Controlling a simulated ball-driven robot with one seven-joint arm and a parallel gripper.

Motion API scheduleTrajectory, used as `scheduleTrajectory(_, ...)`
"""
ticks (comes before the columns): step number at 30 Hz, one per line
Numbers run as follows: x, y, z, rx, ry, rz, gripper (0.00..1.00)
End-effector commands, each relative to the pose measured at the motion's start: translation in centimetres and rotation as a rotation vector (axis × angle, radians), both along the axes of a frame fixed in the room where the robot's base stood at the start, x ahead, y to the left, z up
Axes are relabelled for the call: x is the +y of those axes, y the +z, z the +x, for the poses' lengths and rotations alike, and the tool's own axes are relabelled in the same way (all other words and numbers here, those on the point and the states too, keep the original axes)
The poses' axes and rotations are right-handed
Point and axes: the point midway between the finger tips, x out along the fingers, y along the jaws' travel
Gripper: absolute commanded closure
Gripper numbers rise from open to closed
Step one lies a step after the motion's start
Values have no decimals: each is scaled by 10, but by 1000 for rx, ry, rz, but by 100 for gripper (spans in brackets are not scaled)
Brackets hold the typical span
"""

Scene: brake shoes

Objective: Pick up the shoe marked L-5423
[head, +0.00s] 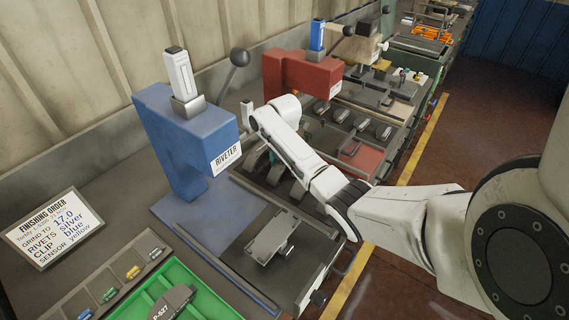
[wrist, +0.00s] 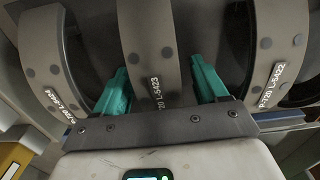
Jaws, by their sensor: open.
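In the wrist view, the shoe marked L-5423 (wrist: 150,50) is a grey-brown curved band with dark rivet spots, in the middle of three shoes. Its white lettering faces me. My gripper (wrist: 160,68) is open, with one teal finger on each side of this shoe. I cannot tell whether either finger touches it. In the head view, my arm hides most of the gripper and the shoes.
A similar shoe (wrist: 48,50) stands close on the left, its label hard to read. Another, marked L-5422 (wrist: 275,50), stands close on the right. The blue riveter (head: 190,135) and a red machine (head: 300,80) flank my arm.

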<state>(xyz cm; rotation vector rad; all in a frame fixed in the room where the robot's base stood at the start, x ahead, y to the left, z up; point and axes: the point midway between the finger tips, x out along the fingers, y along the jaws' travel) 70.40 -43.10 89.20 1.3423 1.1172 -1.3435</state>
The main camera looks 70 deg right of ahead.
Motion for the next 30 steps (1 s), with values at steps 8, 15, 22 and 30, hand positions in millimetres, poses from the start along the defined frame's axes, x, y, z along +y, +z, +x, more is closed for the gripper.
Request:
scheduleTrajectory(8, 0, 0, 0, 0, 0, 0, 42)
scheduleTrajectory(15, 0, 0, 0, 0, 0, 0, 65)
scheduleTrajectory(22, 0, 0, 0, 0, 0, 0, 87)
scheduleTrajectory(30, -1, 1, 0, -2, 0, -1, 100)
